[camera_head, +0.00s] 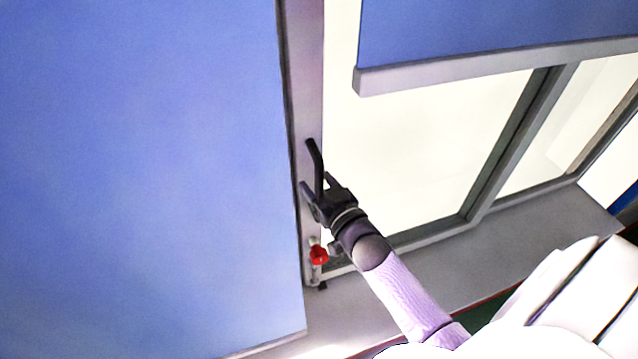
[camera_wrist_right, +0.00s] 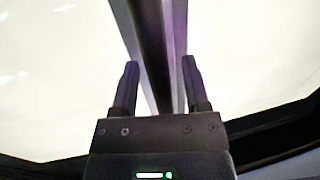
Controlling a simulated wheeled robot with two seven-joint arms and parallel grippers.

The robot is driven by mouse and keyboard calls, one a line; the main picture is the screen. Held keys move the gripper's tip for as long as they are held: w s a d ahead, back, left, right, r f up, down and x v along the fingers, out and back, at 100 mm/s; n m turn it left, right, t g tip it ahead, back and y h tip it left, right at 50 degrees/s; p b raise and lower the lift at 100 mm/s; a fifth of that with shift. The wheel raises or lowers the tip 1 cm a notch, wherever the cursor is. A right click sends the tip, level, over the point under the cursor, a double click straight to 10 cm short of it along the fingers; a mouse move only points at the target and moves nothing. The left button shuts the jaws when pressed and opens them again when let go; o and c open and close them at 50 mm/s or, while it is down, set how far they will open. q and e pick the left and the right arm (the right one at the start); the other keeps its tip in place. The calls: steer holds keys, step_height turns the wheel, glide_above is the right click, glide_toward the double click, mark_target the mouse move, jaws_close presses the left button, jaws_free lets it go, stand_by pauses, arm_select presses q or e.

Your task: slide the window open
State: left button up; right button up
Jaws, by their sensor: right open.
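The window (camera_head: 425,150) has pale panes in grey frames. A grey upright frame post (camera_head: 304,90) stands at its left side. A black handle (camera_head: 315,158) sits upright on this post. My right gripper (camera_head: 317,184) is at the handle, with its fingers apart on either side of the handle's lower part. In the right wrist view the open fingers (camera_wrist_right: 160,68) have a dark upright bar between them, with gaps showing on both sides. Whether a finger touches the handle, I cannot tell. My left gripper is not in view.
A red knob (camera_head: 318,254) is on the post below my right gripper. A large blue panel (camera_head: 140,180) fills the left side. Another blue panel with a grey bottom rail (camera_head: 490,68) hangs over the upper window. A grey sill (camera_head: 540,225) runs below.

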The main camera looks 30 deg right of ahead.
steer(key=shift+c, duration=0.3)
jaws_close()
stand_by(1.1)
